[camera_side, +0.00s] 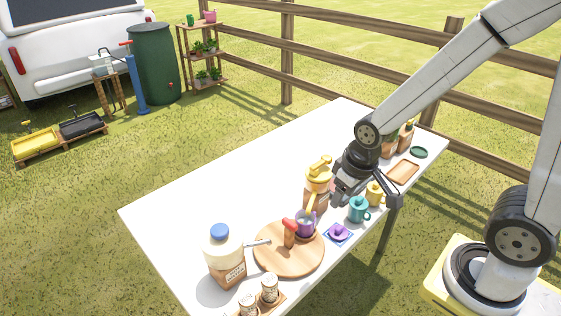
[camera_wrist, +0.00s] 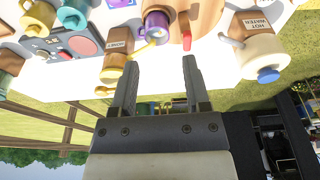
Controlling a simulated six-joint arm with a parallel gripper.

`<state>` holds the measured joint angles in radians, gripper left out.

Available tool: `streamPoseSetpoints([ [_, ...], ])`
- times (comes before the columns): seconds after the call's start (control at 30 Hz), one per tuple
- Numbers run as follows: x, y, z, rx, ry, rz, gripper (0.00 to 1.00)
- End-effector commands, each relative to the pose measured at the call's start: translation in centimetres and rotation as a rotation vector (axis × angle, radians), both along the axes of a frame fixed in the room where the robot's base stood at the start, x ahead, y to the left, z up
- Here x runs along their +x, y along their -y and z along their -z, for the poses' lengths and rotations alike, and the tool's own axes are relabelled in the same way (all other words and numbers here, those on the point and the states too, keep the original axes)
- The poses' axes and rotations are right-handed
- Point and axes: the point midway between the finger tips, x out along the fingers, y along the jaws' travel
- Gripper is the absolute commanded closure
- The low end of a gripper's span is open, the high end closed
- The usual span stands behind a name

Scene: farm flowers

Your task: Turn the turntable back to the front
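The turntable (camera_side: 278,264) is a round wooden board near the table's front left, carrying a purple mug (camera_side: 305,225) and a brown item with a red top (camera_side: 290,233). Part of the turntable (camera_wrist: 208,14) shows at the top of the wrist view, with the purple mug (camera_wrist: 156,24) at its edge. My gripper (camera_side: 366,194) hangs over the table to the right of the turntable, beside the yellow-topped honey dispenser. In the wrist view, my gripper (camera_wrist: 161,66) has its fingers apart with nothing between them. It is not touching the turntable.
The honey dispenser (camera_side: 319,177) stands behind the turntable; the hot water jar (camera_side: 226,260) with a blue cap stands to its left. Teal (camera_side: 358,210) and yellow (camera_side: 375,194) mugs are at right. Shakers (camera_side: 269,288) stand in front. The table's back left (camera_side: 225,185) is clear.

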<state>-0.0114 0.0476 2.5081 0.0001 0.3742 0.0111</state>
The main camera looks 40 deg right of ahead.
Motion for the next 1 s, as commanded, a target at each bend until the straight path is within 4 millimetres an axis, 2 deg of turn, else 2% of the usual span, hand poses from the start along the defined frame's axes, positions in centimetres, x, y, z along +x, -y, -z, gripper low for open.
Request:
streamPoseSetpoints([
  [0.27, 4.5, -1.5, 1.3, 0.004, -0.079, -0.003, 0.40],
  [0.5, 8.6, -3.3, 3.4, 0.003, -0.159, -0.002, 0.40],
  [0.6, 9.8, -4.0, 4.2, 0.001, -0.184, -0.002, 0.40],
  [0.8, 11.0, -4.6, 5.1, -0.002, -0.210, 0.000, 0.40],
  [1.0, 11.1, -4.7, 5.2, -0.003, -0.212, 0.001, 0.40],
])
